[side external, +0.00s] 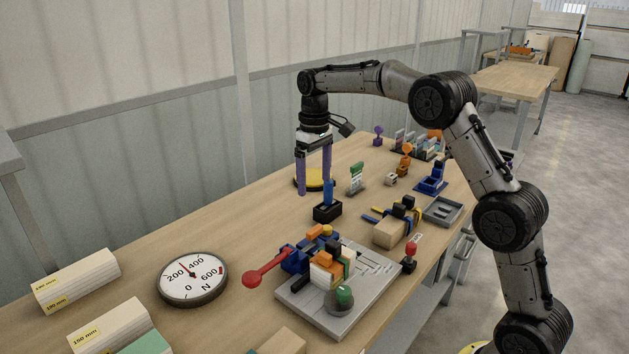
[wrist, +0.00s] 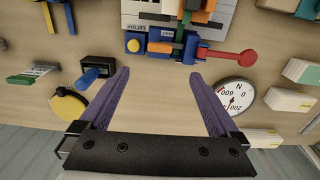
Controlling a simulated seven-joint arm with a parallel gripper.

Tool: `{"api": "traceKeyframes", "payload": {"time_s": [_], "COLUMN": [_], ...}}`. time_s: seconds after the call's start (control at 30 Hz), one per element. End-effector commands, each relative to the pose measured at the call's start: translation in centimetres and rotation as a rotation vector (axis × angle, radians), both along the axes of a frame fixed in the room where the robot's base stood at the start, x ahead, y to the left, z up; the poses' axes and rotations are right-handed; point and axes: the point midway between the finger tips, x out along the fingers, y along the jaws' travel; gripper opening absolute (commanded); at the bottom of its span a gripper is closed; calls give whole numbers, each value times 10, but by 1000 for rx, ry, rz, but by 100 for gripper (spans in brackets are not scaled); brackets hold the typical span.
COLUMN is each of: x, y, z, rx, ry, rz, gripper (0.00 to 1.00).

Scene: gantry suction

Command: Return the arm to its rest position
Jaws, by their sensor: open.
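My gripper (side external: 314,188) hangs pointing down over the middle of the wooden table (side external: 235,228), at the end of my bent arm. Its two purple fingers are spread apart with nothing between them. The wrist view also shows my gripper (wrist: 158,75) open, with bare table between the fingertips. In the side view the fingers overlap a yellow disc (side external: 315,178) and stand close to a black block with a blue peg (side external: 327,210). In the wrist view that black block (wrist: 98,66) lies just outside the left finger. The exact fingertip height above the table is unclear.
A grey fixture plate (side external: 300,298) with clamped parts and a red-knobbed lever (side external: 265,270) sits in front. A dial gauge (side external: 192,280) and labelled blocks (side external: 77,280) lie left. A grey tray (side external: 443,211) and small parts are at right. A ribbed wall (side external: 150,110) runs behind.

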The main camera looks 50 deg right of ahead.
Motion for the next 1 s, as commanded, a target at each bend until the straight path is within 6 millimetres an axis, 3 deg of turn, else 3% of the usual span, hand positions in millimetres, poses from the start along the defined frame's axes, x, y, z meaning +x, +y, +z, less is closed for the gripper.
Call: {"api": "traceKeyframes", "payload": {"time_s": [0.07, 0.23, 0.4, 0.57, 0.77, 0.87, 1.0], "x": [0, -15, -69, -128, -206, -244, -294], "y": [3, 18, 42, 61, 79, 85, 92], "z": [7, 62, 115, 142, 146, 135, 106], "rx": [-3, -18, -30, -34, -34, -30, -21], "ry": [-13, -108, -194, -274, -367, -410, -462], "rz": [6, 30, 60, 73, 78, 75, 64], "gripper": [98, 98, 98, 98, 98, 98, 98]}}
